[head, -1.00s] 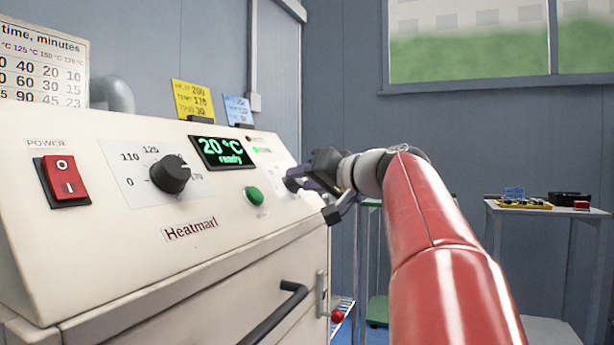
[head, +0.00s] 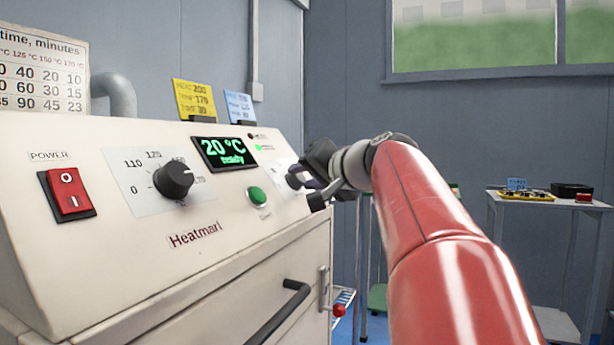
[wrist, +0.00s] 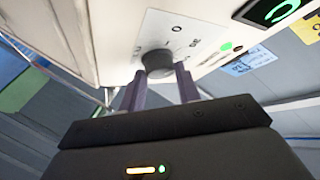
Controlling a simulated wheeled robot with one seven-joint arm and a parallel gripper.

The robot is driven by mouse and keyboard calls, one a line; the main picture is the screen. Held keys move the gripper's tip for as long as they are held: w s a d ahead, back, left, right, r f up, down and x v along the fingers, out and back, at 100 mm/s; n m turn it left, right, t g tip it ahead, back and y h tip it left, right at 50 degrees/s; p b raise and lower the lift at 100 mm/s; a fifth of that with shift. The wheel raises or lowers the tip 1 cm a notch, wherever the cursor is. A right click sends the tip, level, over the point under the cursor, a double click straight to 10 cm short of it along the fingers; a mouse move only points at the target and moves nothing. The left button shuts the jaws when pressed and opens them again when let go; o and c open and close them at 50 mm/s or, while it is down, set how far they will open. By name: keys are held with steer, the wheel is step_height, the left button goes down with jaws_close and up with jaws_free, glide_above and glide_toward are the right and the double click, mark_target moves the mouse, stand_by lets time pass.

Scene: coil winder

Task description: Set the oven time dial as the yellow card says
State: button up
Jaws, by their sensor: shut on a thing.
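The oven time dial is a dark round knob (head: 294,181) at the right end of the oven's sloped panel; it also shows in the wrist view (wrist: 157,61). My gripper (wrist: 160,77) is shut on this dial, with one purple-grey finger on each side. In the head view, my gripper (head: 304,182) partly hides the dial and its scale. A 0 and other marks show beside it in the wrist view, but the pointer cannot be read. The yellow card (head: 194,97) stands on the oven top; its last line seems to read time 30.
The oven panel also holds a red power switch (head: 69,192), a temperature dial (head: 174,180), a display (head: 224,153) reading 20 °C ready and a green button (head: 256,196). A blue card (head: 239,107) stands beside the yellow one. The door handle (head: 277,315) juts out below.

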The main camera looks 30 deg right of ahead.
steer(key=o, duration=1)
steer(key=v, duration=0.8)
steer(key=shift+f+b, duration=0.1)
steer(key=shift+b, duration=0.2)
steer(key=shift+w, duration=0.1)
